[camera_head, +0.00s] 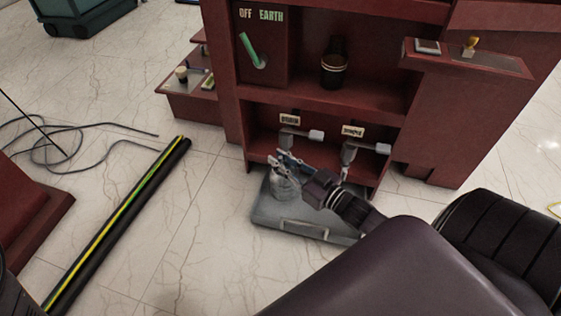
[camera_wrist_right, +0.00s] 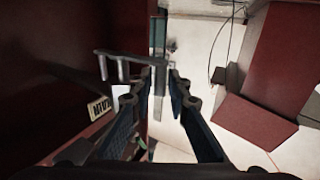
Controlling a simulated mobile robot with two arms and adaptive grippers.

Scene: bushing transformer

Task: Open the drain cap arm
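The drain valve, with its grey cap arm (camera_head: 300,134), sits under the left of two small labels in the low recess of the red cabinet. In the right wrist view the grey metal arm (camera_wrist_right: 120,66) reaches across to a part that hangs between my fingertips. My right gripper (camera_head: 284,159) is just below the valve in the head view. In the right wrist view its blue-padded fingers (camera_wrist_right: 160,78) stand apart on either side of the grey part, with a gap on the right; contact on the left is unclear. My left gripper is out of view.
A similar grey valve (camera_head: 349,152) is to the right. A silver canister (camera_head: 284,186) stands on a grey tray (camera_head: 292,225) below my right gripper. A black pole with yellow-green stripe (camera_head: 115,230) and loose cable (camera_head: 60,135) lie on the floor.

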